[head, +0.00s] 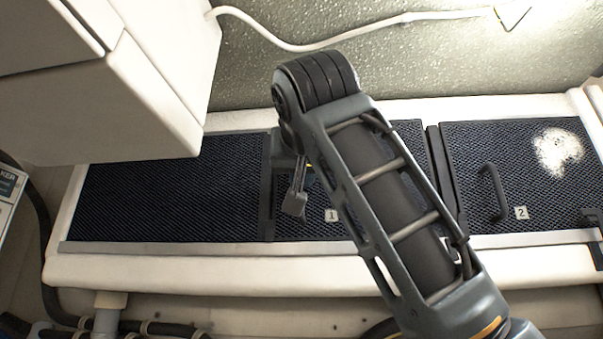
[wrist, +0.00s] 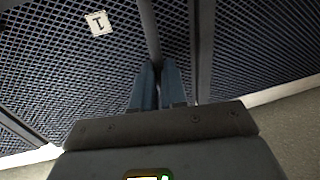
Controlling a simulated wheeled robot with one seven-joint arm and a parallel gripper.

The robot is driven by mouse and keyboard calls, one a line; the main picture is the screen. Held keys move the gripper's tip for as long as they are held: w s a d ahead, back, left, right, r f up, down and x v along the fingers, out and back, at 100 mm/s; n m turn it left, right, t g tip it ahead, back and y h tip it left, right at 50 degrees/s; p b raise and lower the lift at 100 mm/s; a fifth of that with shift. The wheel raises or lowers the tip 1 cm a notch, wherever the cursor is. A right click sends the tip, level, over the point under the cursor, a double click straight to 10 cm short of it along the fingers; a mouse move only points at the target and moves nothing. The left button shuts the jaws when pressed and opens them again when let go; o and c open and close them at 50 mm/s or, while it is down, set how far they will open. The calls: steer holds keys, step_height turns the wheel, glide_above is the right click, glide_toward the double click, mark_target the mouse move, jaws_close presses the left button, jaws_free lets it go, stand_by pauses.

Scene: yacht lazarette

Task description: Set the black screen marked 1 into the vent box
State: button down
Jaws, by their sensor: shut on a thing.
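The black screen marked 1 (head: 340,228) is a dark mesh panel in the middle bay of the white-framed vent box (head: 150,268). It appears level with its neighbours, but I cannot tell whether it is fully seated. My arm covers much of it in the head view. My gripper (head: 293,205) is at the screen's left part, left of the label. In the wrist view, my gripper (wrist: 160,88) is shut on the screen's dark bar handle (wrist: 149,30). The label 1 (wrist: 98,22) shows to the left, on the mesh.
A screen marked 2 (head: 550,185) with a black handle and a pale patch fills the right bay. Another dark mesh panel (head: 170,195) lies left. A white cabinet (head: 150,90) overhangs the left back. A white cable (head: 300,48) runs along the wall. Hoses lie below the front edge.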

steer(key=shift+f+b, duration=0.3)
steer(key=shift+f, duration=0.15)
steer(key=c, duration=1.1)
jaws_free()
steer(key=s+d+b, duration=0.1)
steer(key=s+b, duration=0.1)
steer(key=s, duration=0.5)
steer(key=shift+s, duration=0.35)
